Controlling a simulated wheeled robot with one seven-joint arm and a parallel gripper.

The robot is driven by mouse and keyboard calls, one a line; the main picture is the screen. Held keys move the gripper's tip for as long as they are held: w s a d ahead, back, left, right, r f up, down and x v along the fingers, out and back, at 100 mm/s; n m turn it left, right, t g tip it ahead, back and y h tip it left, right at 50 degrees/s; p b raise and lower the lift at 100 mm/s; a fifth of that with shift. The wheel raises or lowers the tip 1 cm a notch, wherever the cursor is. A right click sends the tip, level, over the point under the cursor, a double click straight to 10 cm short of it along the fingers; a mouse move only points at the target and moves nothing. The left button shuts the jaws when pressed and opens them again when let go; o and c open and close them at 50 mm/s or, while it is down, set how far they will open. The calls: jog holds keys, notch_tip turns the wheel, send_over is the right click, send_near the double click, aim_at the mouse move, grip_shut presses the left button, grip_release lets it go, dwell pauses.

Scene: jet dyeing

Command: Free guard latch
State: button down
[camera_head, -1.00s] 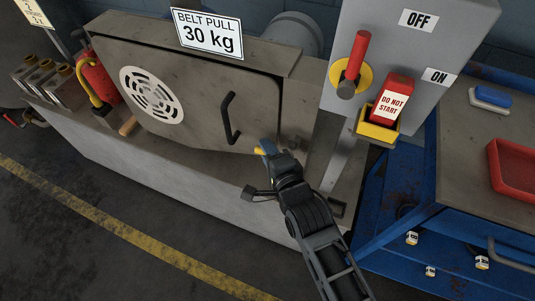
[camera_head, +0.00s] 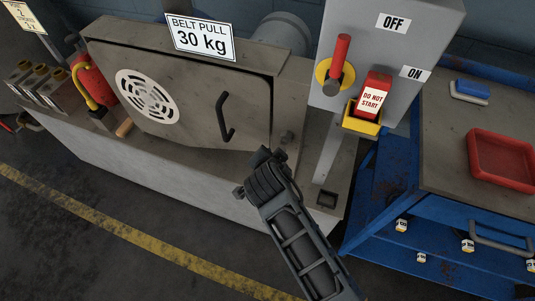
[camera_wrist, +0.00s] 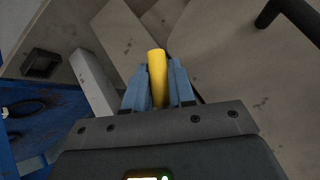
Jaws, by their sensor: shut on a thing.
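The guard (camera_head: 195,100) is a grey cover with a white round vent (camera_head: 147,96) and a black handle (camera_head: 227,118); it stands closed on the machine. In the wrist view, my gripper (camera_wrist: 157,72) is shut on a yellow rod-like latch handle (camera_wrist: 157,77), with a blue finger on each side. The black guard handle (camera_wrist: 292,18) shows at upper right there. In the head view, my wrist hides the fingers and the yellow handle at the guard's lower right corner. I cannot tell whether the latch is engaged.
Right of the guard is a grey switch box (camera_head: 385,55) with a red lever (camera_head: 340,60) and a red DO NOT START tag (camera_head: 372,98). A blue bench (camera_head: 440,160) with a red tray (camera_head: 500,158) stands at right.

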jog(key=shift+s+d+f+n+g+h, duration=0.25)
jog(key=shift+d+n+g+h, duration=0.2)
jog(key=shift+h, duration=0.55)
jog(key=shift+s+d+f+n+g+h+b, duration=0.1)
jog(key=shift+s+d+n+g+h+b, duration=0.15)
jog(key=shift+d+n+h+b, duration=0.55)
jog(key=shift+a+h+p, duration=0.1)
jog(key=shift+h+p, duration=0.2)
jog(key=shift+p, duration=0.05)
jog(key=c, duration=1.1)
grip_release()
jog(key=shift+o, duration=0.2)
jog(key=v, duration=0.7)
jog(key=shift+s+a+r, duration=0.15)
jog(key=shift+a+r, duration=0.05)
jog(key=shift+r, duration=0.1)
